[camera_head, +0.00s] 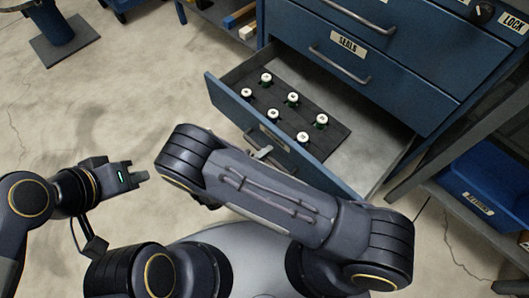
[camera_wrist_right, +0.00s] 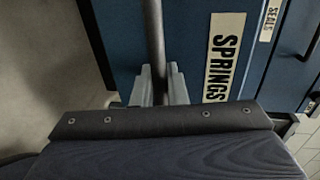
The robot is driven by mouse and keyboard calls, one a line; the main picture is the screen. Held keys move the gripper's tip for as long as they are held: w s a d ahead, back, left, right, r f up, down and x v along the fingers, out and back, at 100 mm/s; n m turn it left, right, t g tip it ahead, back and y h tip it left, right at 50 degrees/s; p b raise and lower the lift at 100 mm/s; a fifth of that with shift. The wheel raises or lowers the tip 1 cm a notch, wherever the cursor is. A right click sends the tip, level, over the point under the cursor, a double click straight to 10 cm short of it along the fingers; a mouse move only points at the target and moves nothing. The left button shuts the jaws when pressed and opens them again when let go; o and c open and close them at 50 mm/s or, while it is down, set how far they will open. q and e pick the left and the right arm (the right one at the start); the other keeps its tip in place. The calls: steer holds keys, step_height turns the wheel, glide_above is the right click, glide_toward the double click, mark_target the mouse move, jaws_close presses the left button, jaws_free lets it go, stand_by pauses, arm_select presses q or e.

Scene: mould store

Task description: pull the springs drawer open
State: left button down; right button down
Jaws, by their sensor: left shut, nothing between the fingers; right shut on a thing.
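The springs drawer (camera_head: 221,98) is the lowest drawer of the blue cabinet and stands pulled well out. Its label reads SPRINGS in the right wrist view (camera_wrist_right: 223,58). Inside, several small dark green pieces with white round tops stand in a dark insert (camera_head: 285,117). The grey bar handle (camera_wrist_right: 154,35) is on the drawer front. My right gripper (camera_wrist_right: 160,88) is shut on the handle, one finger on each side of the bar. In the head view my right arm hides most of this gripper. My left gripper (camera_head: 138,176) is shut and empty, left of the drawer and apart from it.
The SEALS drawer (camera_head: 320,58) above is closed. A blue labelled bin (camera_head: 485,180) sits on a low shelf at the right. A blue stand on a dark base (camera_head: 62,42) is at the far left. Bare floor lies left of the drawer.

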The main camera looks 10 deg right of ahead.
steer(key=shift+s, duration=0.1)
steer(key=c, duration=1.8)
jaws_free()
steer(key=p+v, duration=0.1)
steer(key=v, duration=0.7)
steer(key=shift+p, duration=0.35)
